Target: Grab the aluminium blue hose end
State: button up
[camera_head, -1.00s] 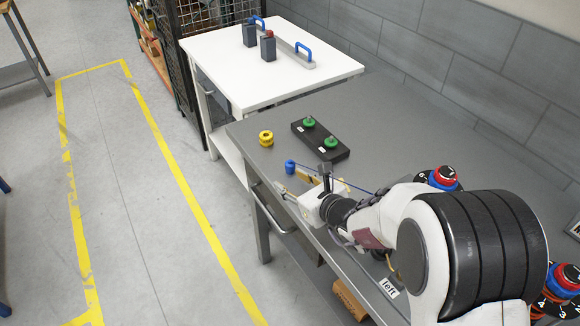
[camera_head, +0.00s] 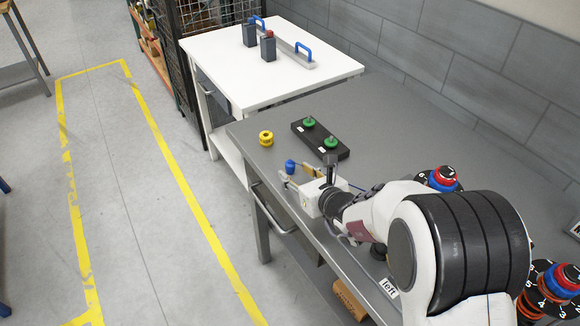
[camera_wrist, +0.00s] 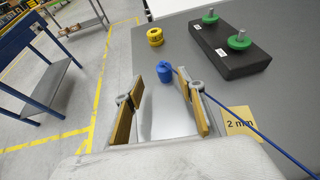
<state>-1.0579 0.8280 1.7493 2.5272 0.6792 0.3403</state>
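The blue hose end (camera_head: 291,167) is a small blue cylindrical piece near the front edge of the grey table. In the wrist view the blue hose end (camera_wrist: 164,73) appears between the tips of my gripper (camera_wrist: 159,84), just ahead of the pads. My gripper (camera_head: 298,174) is open, its two tan-padded fingers apart with grey table showing between them. I see no clear contact with the hose end. A thin blue hose (camera_wrist: 260,132) runs to the lower right, passing behind the right finger in the wrist view.
A yellow ring-shaped part (camera_head: 266,138) stands farther back. A black block (camera_head: 302,139) with two green knobs lies beyond the gripper. A yellow "2 mm" label (camera_wrist: 241,122) is right of the fingers. A white table (camera_head: 225,58) stands behind.

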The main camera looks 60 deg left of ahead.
aim_at(293, 167)
jog(key=shift+a+f, duration=0.15)
jog(key=shift+a, duration=0.3)
jog(key=shift+w+a, duration=0.1)
jog(key=shift+w+x, duration=0.2)
jog(key=shift+x, duration=0.55)
jog(key=shift+w+x, duration=0.15)
jog(key=shift+x, duration=1.55)
grip_shut()
